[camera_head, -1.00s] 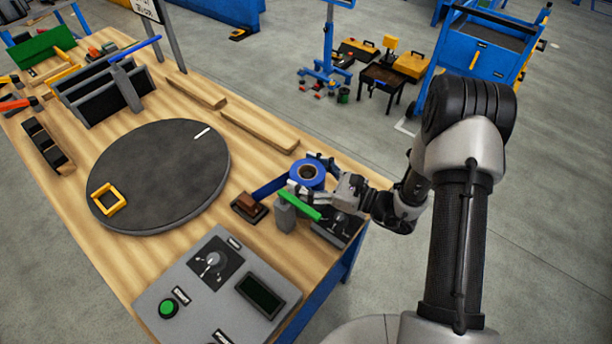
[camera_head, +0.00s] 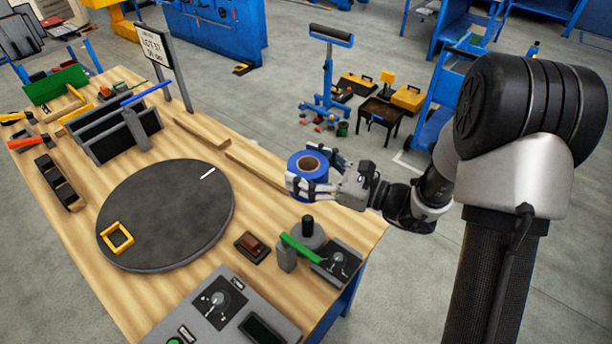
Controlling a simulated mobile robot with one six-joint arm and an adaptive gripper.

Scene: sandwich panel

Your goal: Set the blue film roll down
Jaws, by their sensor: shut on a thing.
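The blue film roll (camera_head: 306,163) has a brown core. My gripper (camera_head: 316,179) is shut on it and holds it above the right part of the wooden workbench (camera_head: 215,262). The roll hangs to the right of the dark round disc (camera_head: 165,215), apart from it. Part of the roll is hidden by my gripper's fingers. Below the roll stands a grey base with a dark upright post (camera_head: 308,226), which is free of the roll.
A yellow square frame (camera_head: 117,237) lies on the disc. A green bar (camera_head: 301,249) on a grey block and a brown block (camera_head: 252,245) stand near the post. A grey control panel (camera_head: 200,327) is in front. Wooden strips (camera_head: 258,173) line the far edge.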

